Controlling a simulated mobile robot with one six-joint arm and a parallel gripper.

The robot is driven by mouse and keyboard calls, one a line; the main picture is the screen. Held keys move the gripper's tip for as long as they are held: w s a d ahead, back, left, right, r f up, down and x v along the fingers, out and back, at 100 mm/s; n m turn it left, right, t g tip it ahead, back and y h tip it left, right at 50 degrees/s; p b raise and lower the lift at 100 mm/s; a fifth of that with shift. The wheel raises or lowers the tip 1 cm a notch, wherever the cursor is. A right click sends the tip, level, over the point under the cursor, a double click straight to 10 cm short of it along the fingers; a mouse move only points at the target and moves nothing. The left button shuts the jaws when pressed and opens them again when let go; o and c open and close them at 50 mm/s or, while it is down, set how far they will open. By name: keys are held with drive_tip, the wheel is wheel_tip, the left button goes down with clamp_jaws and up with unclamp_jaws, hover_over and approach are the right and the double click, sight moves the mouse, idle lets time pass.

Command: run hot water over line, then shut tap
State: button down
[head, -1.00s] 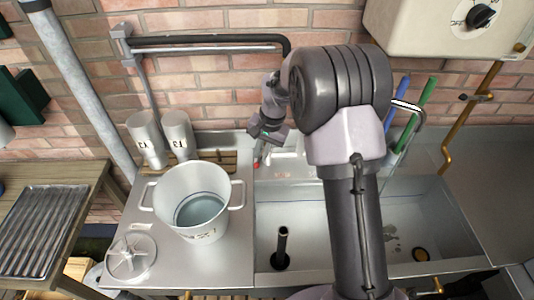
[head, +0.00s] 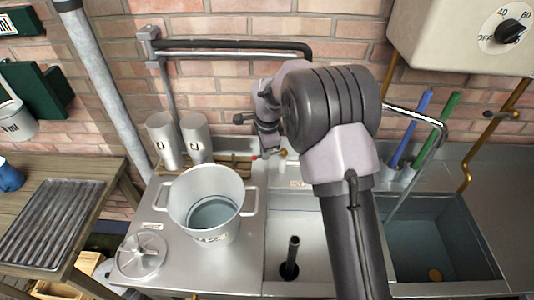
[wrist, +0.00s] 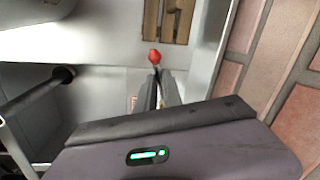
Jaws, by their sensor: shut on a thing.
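My gripper (wrist: 160,80) is shut on the tap lever, whose red knob (wrist: 154,56) sticks out just past the fingertips in the wrist view. In the head view my gripper (head: 265,150) is at the back edge of the sink, with a speck of red beside it. A chrome spout (head: 415,115) arches over the right basin (head: 470,255). A thin pale streak (head: 408,190), seemingly running water, drops from it. That basin looks bluish, as if holding water. I cannot make out a fill line. My arm hides part of the sink.
A white two-handled pail (head: 175,200) with liquid inside stands left of the sink. A standpipe (head: 293,250) rises in the left basin. Two metal cans (head: 196,140) stand behind the pail. A heater with a dial (head: 510,32) hangs upper right. Brushes (head: 430,130) stand at the back.

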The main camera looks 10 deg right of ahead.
drive_tip(key=shift+w+m, duration=0.35)
drive_tip(key=shift+m, duration=0.25)
drive_tip(key=c, duration=1.5)
unclamp_jaws()
drive_tip(key=s+r+p, duration=0.3)
drive_tip(key=r+p, duration=0.1)
drive_tip(key=r, duration=1.3)
drive_tip(key=shift+s+p, duration=0.2)
drive_tip(key=shift+p, duration=0.1)
